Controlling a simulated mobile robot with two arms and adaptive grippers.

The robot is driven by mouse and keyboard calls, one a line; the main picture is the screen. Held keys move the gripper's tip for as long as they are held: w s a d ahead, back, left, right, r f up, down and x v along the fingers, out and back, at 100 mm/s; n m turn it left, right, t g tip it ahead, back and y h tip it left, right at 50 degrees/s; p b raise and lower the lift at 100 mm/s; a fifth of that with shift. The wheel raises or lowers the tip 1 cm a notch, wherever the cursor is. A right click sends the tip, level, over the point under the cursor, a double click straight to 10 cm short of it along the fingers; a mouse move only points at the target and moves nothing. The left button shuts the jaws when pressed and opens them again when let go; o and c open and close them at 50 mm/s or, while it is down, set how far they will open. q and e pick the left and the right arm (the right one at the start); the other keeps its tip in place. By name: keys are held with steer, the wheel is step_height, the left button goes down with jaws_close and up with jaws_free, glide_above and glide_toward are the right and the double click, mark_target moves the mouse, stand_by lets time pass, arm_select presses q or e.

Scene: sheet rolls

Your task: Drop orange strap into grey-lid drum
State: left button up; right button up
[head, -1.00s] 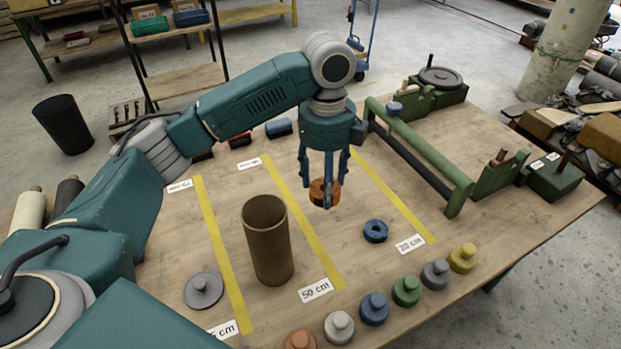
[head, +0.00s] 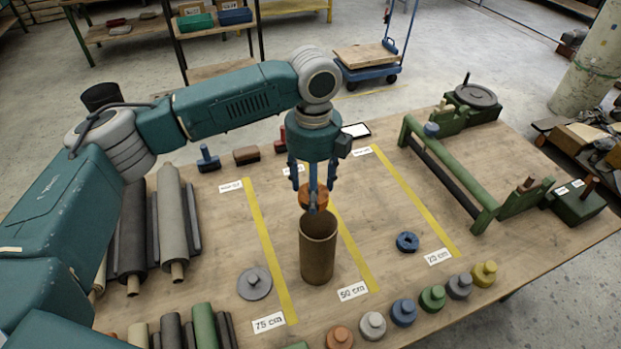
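The orange strap (head: 321,199) is a small coil held between the fingers of my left gripper (head: 313,194), which is shut on it. The open brown drum (head: 317,258) stands upright on the table. In the picture the strap sits just above the drum's far rim; I cannot tell whether it is directly over the mouth. A grey round lid (head: 254,283) with a knob lies flat on the table to the left of the drum. My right gripper is not in view.
A blue coil (head: 407,242) lies right of the drum. Several coloured knobbed lids, including a green one (head: 432,297), line the front edge. Dark and grey sheet rolls (head: 172,220) lie at left. A green roller frame (head: 440,170) stands at right. Yellow strips mark the tabletop.

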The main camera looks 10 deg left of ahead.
arm_select(q)
steer(key=shift+f, duration=1.4)
steer(key=o, duration=1.3)
step_height(320, 180, up, 12)
steer(key=shift+r, duration=0.1)
